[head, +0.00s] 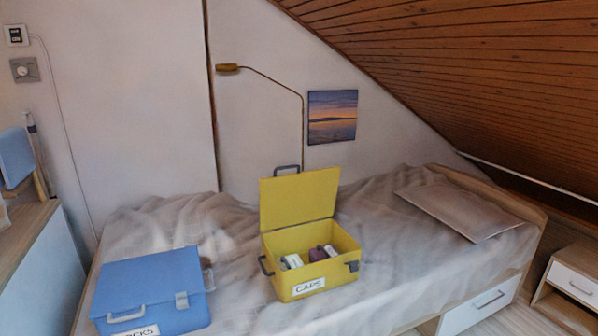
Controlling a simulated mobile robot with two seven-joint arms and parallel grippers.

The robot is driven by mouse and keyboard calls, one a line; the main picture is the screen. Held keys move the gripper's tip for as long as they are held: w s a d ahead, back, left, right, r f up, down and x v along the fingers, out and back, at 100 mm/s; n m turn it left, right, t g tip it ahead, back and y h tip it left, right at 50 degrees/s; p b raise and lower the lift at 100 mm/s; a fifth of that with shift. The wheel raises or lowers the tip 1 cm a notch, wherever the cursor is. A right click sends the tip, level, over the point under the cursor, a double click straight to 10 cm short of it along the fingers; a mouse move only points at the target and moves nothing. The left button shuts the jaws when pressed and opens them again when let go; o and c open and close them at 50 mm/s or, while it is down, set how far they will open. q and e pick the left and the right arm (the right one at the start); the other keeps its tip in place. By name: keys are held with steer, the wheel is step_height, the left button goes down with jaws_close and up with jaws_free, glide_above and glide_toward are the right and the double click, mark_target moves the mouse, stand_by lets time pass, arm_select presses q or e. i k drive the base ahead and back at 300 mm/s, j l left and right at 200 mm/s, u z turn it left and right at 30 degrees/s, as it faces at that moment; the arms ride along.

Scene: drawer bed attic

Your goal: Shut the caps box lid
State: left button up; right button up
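The yellow caps box (332,277) stands on the bed with a white "CAPS" label on its front. Its yellow lid (299,201) is open and stands roughly upright at the back, with a grey handle (287,169) on its top edge. Inside the box lie a few items, some white and one dark purple. A grey handle shows on the box's left side and a grey latch (353,266) at its front right. Neither of my grippers is in the head view.
A blue box (150,285) with its lid down and a partly cut-off label stands on the bed to the left. The bed (240,255) has a rumpled cover and a flat pillow (460,210) at right. A thin lamp pole rises behind the yellow box. A wooden nightstand (572,282) stands far right.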

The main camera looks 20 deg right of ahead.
mark_target(298, 197)
steer(key=z, duration=0.5)
steer(key=i+l+z, duration=0.15)
steer(key=z, duration=0.25)
steer(key=i+z, duration=0.3)
steer(key=z, duration=0.15)
steer(key=i+l, duration=0.05)
